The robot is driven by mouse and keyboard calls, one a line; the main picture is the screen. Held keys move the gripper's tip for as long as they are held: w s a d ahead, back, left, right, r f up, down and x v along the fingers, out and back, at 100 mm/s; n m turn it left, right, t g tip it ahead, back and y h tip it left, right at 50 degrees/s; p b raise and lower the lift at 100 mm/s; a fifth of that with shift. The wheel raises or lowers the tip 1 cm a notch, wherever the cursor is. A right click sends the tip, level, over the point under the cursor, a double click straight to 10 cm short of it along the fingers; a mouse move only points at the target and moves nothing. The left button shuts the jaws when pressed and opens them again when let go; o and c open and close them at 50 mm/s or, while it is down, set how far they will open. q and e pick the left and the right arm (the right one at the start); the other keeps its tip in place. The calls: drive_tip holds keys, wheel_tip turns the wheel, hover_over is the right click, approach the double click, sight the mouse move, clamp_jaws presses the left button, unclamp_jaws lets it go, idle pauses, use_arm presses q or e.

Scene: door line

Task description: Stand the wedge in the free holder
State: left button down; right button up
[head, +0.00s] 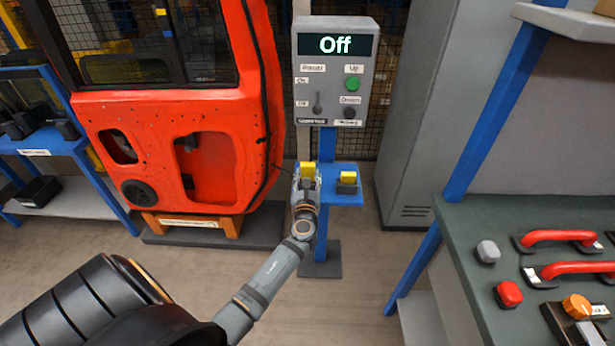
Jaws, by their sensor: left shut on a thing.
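A yellow wedge (308,169) is at the tip of my left gripper (306,179), which is shut on it. The gripper is over the left part of a small blue shelf (343,199) on the blue post. A second yellow wedge (348,177) stands in a dark holder (347,188) on the right part of this shelf. My gripper hides the left part of the shelf, so I cannot see a free holder there or whether the held wedge touches one. My right gripper is not in view.
A grey control box (335,75) reading "Off" is above the shelf. A grey cabinet (425,110) stands on the right. A green-topped bench (470,240) with red handles (558,238) fills the lower right.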

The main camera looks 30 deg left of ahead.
use_arm(q)
drive_tip(key=shift+f+b, duration=1.3)
drive_tip(key=shift+f, duration=0.2)
drive_tip(key=c, duration=0.8)
unclamp_jaws()
drive_tip(key=shift+o, duration=0.7)
drive_tip(key=v, duration=1.2)
